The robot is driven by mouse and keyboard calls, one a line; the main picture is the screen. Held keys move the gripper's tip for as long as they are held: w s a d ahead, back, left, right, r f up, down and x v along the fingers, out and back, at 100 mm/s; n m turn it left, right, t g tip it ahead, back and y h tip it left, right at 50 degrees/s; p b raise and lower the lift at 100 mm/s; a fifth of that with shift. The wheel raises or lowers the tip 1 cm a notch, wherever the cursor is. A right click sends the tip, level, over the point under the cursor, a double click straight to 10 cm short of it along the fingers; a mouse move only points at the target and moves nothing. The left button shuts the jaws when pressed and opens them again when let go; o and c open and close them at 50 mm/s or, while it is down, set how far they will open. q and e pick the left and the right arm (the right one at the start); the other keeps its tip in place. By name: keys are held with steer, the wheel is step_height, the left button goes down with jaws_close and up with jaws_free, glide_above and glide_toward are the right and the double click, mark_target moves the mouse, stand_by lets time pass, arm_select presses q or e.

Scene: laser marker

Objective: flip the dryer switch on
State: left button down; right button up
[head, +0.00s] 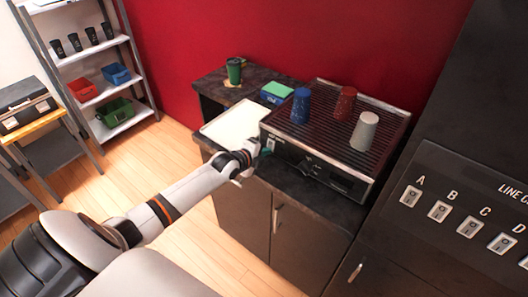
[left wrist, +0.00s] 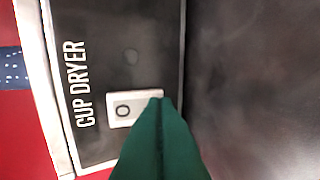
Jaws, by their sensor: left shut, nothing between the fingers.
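The cup dryer (head: 325,170) is a dark metal box with a ribbed top on the counter in the head view. In the left wrist view, its front panel (left wrist: 130,60) carries the words CUP DRYER, turned sideways. A small pale switch (left wrist: 124,110) with an O mark sits on that panel. My left gripper (head: 266,151) is at the left end of the dryer's front. In the left wrist view, its green fingers (left wrist: 160,102) are shut and empty, and their tips overlap the switch's right end. That end is partly hidden. I cannot tell whether they touch it.
Blue (head: 301,105), red (head: 345,102) and pale (head: 364,131) cups stand upside down on the dryer. A green cup (head: 234,70), a blue-green box (head: 277,93) and a white tray (head: 232,123) are on the counter. Other lettered switches (head: 439,211) are on the right panel.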

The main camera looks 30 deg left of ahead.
arm_select(q)
steer(key=shift+w+f+b, duration=0.15)
steer(key=shift+f+b, duration=0.25)
steer(key=shift+b, duration=0.5)
steer(key=shift+w+r+t, duration=0.1)
steer(key=shift+r+t, duration=0.2)
steer(key=shift+r+p, duration=0.15)
steer(key=shift+p, duration=0.2)
steer(key=shift+r+p, duration=0.65)
steer(key=shift+r, duration=0.15)
